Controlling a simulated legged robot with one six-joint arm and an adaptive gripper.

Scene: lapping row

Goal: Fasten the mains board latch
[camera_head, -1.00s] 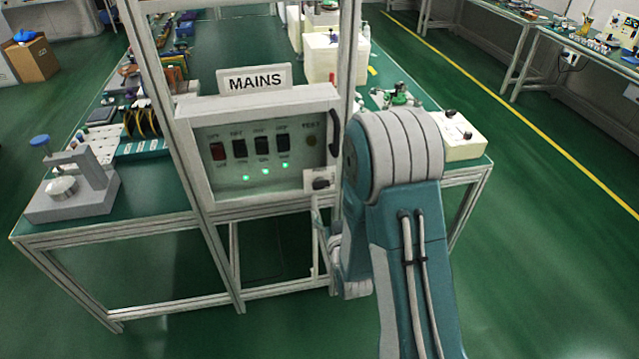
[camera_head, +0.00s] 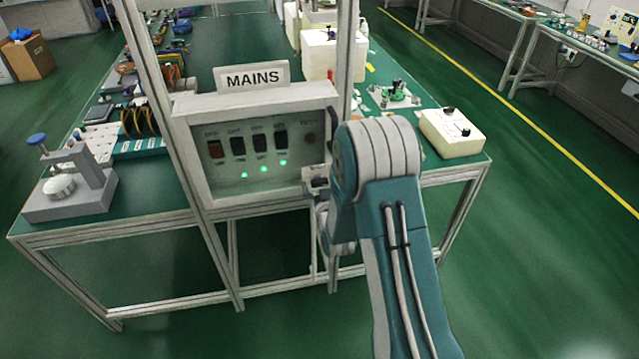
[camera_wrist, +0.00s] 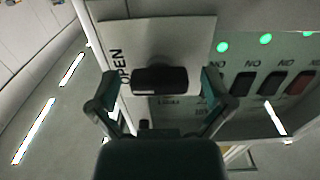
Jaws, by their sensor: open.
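The mains board (camera_head: 255,190) is a pale framed panel with a MAINS sign (camera_head: 252,77) on top. Its latch is a black knob (camera_wrist: 160,80) on a white plate (camera_wrist: 190,30) marked OPEN, with a second, blurred word on the plate. In the wrist view the knob's long side runs across the picture. My gripper (camera_wrist: 161,92) is open, with one finger on each side of the knob. Gaps show between the fingers and the knob's ends. In the head view my arm hides most of the gripper and the latch.
The board carries a row of switches (camera_head: 238,145) with lit green lamps (camera_head: 264,169) below. Upright metal posts (camera_head: 346,60) flank it. A cream control box (camera_head: 452,135) stands on the bench to the right, and a grey dial stand (camera_head: 66,200) to the left.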

